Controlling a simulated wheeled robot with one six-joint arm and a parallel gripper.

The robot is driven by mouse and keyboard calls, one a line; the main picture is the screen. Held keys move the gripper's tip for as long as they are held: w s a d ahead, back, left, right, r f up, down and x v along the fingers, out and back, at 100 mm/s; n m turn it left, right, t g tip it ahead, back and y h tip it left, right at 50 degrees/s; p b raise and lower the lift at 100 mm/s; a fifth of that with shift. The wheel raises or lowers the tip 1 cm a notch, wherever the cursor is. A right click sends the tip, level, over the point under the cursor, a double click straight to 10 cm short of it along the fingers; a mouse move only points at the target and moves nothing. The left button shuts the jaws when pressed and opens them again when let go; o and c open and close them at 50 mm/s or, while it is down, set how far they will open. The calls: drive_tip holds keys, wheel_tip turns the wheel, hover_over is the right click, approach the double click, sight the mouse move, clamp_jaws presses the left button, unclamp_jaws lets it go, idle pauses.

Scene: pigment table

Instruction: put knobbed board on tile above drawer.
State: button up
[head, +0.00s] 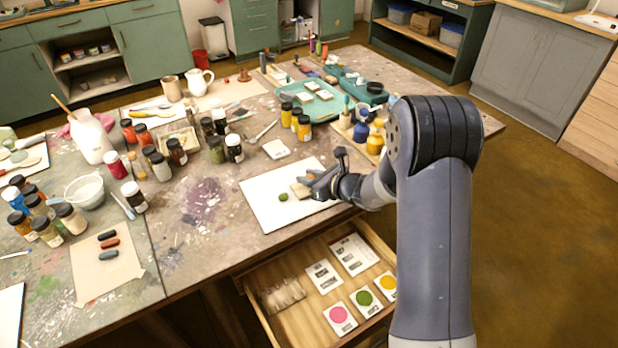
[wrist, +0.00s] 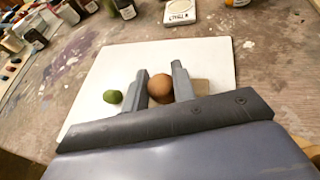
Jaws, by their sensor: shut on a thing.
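The knobbed board shows as a small tan piece in the head view (head: 299,190), under my gripper (head: 312,182). In the wrist view its round brown knob (wrist: 160,88) sits between the two fingers of my gripper (wrist: 161,75), which is shut on it. A tan bit of the board (wrist: 202,86) shows right of the fingers; the rest is hidden. The white tile (head: 263,208) lies on the table above the open drawer (head: 300,325). The board is over the tile's right part; I cannot tell whether it touches.
A small green lump (head: 283,197) is on the tile, left of the board. A white scale (head: 276,149) stands behind the tile. Paint jars (head: 234,148) stand behind and left. The drawer holds cards with coloured dots (head: 340,318).

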drive_tip(key=shift+f+b, duration=0.25)
drive_tip(key=shift+b, duration=0.05)
drive_tip(key=o, duration=1)
drive_tip(key=shift+r, duration=0.1)
drive_tip(key=shift+r+p, duration=0.2)
drive_tip(key=shift+p, duration=0.1)
drive_tip(key=shift+s+d+r, duration=0.1)
drive_tip(key=shift+s+d, duration=0.05)
drive_tip(key=shift+d, duration=0.1)
drive_tip(key=v, duration=1.1)
drive_tip(key=shift+s+d, duration=0.15)
drive_tip(key=shift+s, duration=0.05)
drive_tip(key=shift+o, duration=0.2)
